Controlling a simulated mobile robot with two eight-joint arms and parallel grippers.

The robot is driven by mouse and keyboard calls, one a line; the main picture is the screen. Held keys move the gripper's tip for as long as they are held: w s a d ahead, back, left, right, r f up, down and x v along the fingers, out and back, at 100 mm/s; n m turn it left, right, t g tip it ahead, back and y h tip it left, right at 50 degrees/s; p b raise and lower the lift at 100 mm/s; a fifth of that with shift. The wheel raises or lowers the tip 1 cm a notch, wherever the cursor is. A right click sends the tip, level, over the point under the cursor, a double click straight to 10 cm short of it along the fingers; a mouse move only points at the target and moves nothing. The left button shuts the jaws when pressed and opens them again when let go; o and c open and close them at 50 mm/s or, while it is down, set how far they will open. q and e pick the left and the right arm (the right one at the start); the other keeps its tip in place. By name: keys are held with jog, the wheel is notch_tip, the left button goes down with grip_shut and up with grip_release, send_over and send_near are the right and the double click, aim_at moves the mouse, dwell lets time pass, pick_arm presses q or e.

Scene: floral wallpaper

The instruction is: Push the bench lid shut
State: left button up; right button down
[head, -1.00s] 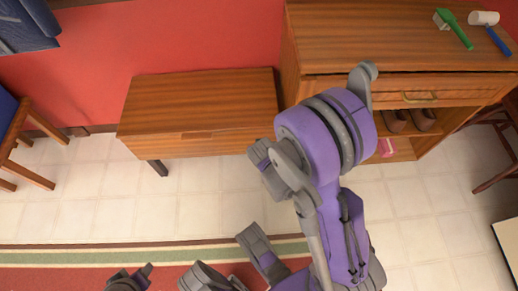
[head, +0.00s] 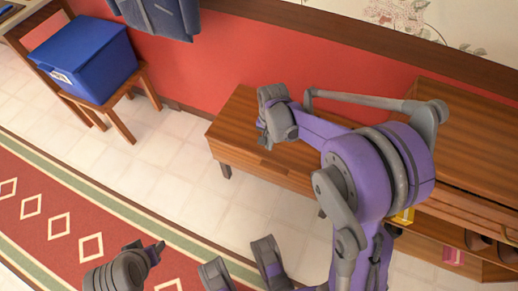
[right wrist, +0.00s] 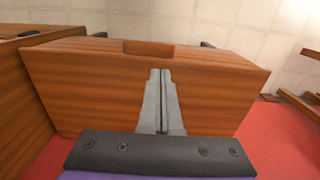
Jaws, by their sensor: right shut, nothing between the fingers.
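The wooden bench (head: 232,118) stands against the red wall in the head view. Its lid (right wrist: 215,85) fills the middle of the right wrist view, with a darker notch at its front edge. The lid looks flat, with no gap visible from above; the arm hides part of it. My right gripper (head: 262,136) is over the lid, and its fingers (right wrist: 160,72) are shut together and empty. Whether they touch the lid cannot be told. My left gripper (head: 156,251) shows partly at the bottom of the head view, low and away from the bench; its jaws are unclear.
A wooden cabinet (head: 470,130) stands right of the bench, with a pink item (head: 453,256) on its shelf. A blue box (head: 85,55) sits on a wooden chair (head: 140,75) at the left. The tiled floor (head: 180,190) before the bench is clear; a patterned rug (head: 60,215) lies nearer.

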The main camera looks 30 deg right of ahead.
aim_at(268, 168)
jog(key=f+b, duration=0.1)
jog(key=f, duration=0.3)
jog(key=f+b, duration=0.1)
jog(key=f, duration=0.4)
jog(key=f+b, duration=0.2)
jog(key=f, duration=0.3)
jog(key=shift+s+a, duration=0.1)
jog(key=shift+s, duration=0.2)
jog(key=shift+r, duration=0.1)
